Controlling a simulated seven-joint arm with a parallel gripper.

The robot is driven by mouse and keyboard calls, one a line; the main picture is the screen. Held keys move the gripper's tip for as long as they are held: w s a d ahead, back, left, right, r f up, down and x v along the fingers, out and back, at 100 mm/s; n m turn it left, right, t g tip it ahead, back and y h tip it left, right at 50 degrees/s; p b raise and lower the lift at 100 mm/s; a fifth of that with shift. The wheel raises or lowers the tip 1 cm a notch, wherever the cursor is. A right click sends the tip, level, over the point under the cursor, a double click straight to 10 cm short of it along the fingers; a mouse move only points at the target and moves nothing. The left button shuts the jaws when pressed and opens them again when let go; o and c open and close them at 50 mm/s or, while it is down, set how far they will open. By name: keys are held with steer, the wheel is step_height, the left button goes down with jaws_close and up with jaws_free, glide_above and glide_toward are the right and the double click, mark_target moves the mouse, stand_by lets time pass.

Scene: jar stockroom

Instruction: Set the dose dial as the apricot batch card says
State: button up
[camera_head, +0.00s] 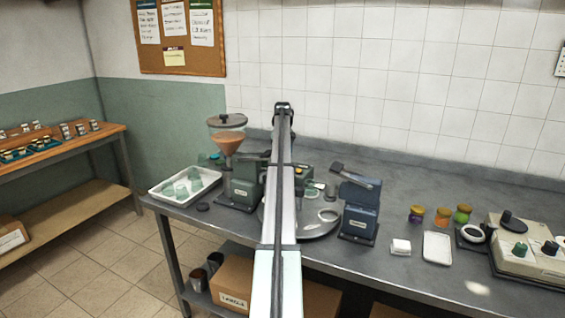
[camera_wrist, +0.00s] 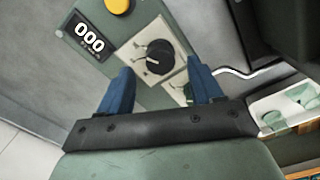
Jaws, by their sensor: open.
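In the wrist view, a black dial knob (camera_wrist: 160,57) with a pointer mark sits on a beige plate on a green panel. A display (camera_wrist: 89,40) beside it reads 000. My gripper (camera_wrist: 160,68) is open, its blue fingers on either side of the knob in the picture; I cannot tell how far they are from it. In the head view, the green machine body (camera_head: 245,182) stands under a hopper (camera_head: 227,140) of orange-brown contents, partly behind my arm. Several cards hang on the corkboard (camera_head: 186,65); their text is too small to read, so I cannot tell the apricot one.
A yellow button (camera_wrist: 118,5) and a second, partly hidden beige plate (camera_wrist: 178,90) are near the dial. A white tray (camera_head: 161,198) of green-tinted jars stands left of the machine. A blue machine (camera_head: 359,212) stands right. Colored jars (camera_head: 443,217) and a beige console (camera_head: 508,262) are farther right.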

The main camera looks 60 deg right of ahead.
steer(key=shift+f, duration=1.65)
steer(key=c, duration=1.1)
